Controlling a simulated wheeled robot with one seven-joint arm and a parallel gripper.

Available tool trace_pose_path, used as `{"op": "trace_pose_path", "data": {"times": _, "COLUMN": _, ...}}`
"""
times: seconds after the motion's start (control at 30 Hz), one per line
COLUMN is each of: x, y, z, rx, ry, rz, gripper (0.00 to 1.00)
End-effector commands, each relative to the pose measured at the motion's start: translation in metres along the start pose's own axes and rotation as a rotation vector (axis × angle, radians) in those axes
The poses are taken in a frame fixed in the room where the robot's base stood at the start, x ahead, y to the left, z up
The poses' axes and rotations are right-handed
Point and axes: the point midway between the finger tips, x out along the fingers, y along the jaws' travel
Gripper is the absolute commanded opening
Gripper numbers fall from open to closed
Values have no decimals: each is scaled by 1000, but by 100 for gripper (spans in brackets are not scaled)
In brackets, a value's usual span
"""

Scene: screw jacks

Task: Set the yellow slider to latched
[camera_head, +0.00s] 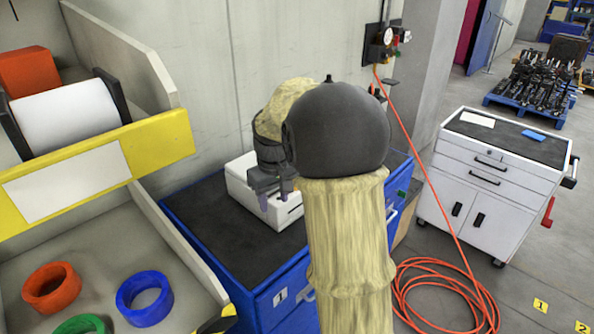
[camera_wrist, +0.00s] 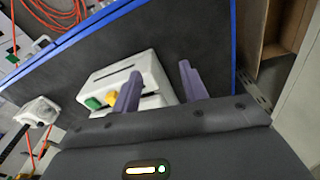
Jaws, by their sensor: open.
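A white box (camera_head: 235,185) sits on the dark top of a blue cabinet in the head view, partly hidden by my arm. In the wrist view, the white box (camera_wrist: 150,68) shows a dark slot, a green part (camera_wrist: 93,103) and the small yellow slider (camera_wrist: 112,98) beside it. My gripper (camera_wrist: 158,82) is open, its two purple fingers apart with nothing between them but a view of the box. The left finger is close to the yellow slider in the picture and may cover part of it. I cannot tell whether they touch. The slider's setting is not readable.
The blue cabinet's dark top (camera_head: 190,210) is clear around the box. At the left stands a yellow-edged rack (camera_head: 160,145) with coloured rings. An orange hose (camera_head: 420,175) hangs from the wall and coils on the floor. A white tool cabinet (camera_head: 480,195) stands at the right.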

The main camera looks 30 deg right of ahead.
Motion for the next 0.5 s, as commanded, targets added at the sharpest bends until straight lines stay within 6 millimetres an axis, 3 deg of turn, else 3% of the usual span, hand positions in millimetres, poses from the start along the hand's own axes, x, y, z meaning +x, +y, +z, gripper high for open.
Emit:
{"op": "trace_pose_path", "data": {"times": 0.03, "x": -17, "y": 14, "z": -15, "rx": -10, "ry": -7, "rz": 0, "gripper": 44}}
{"op": "trace_pose_path", "data": {"times": 0.2, "x": -53, "y": 53, "z": -49, "rx": -65, "ry": -42, "rz": -11, "gripper": 44}}
{"op": "trace_pose_path", "data": {"times": 0.5, "x": -107, "y": 114, "z": -82, "rx": -152, "ry": -95, "rz": -38, "gripper": 44}}
